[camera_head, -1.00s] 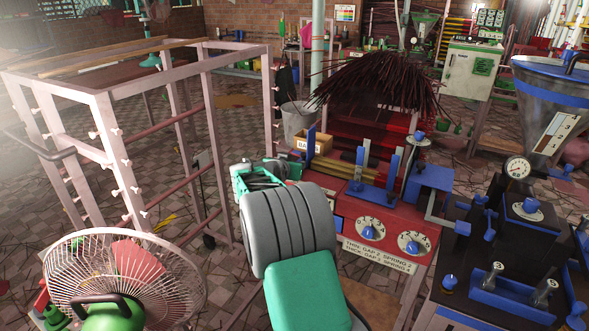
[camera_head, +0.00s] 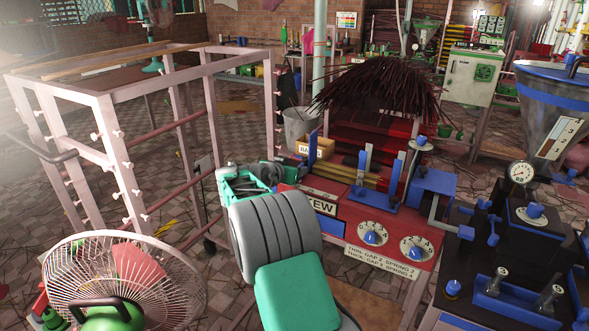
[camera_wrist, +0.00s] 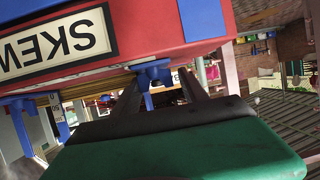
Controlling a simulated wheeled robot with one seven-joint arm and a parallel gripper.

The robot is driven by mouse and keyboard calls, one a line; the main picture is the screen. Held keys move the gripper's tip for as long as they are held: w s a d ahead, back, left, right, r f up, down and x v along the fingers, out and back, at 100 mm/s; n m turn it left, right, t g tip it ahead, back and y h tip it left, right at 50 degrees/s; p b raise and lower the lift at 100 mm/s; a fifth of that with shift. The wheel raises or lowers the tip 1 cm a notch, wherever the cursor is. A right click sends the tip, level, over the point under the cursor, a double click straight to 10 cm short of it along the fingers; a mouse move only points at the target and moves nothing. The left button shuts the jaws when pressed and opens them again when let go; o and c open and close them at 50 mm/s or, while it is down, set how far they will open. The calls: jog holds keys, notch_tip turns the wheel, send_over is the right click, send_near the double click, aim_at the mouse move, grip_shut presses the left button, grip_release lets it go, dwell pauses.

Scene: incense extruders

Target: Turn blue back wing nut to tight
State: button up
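The red machine (camera_head: 345,237) with a SKEW label stands right of my arm in the head view; it appears upside down in the wrist view (camera_wrist: 205,60). A blue wing-shaped nut (camera_wrist: 152,74) shows at the machine's edge in the wrist view, between the two dark fingers of my gripper (camera_wrist: 160,95). The fingers are apart; I cannot tell whether they touch it. Another blue knob-like part (camera_wrist: 20,106) is at the left of that view. I cannot tell for sure which is the back nut.
Two blue uprights (camera_head: 363,172) and blue dials (camera_head: 374,236) sit on the machine. A pale metal rack (camera_head: 120,160) and a fan (camera_head: 120,285) are on the left. A dark machine (camera_head: 510,245) is at right.

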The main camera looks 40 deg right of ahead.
jog(key=shift+s+d, duration=0.1)
jog(key=shift+d, duration=0.05)
jog(key=v, duration=0.8)
jog(key=shift+f, duration=0.1)
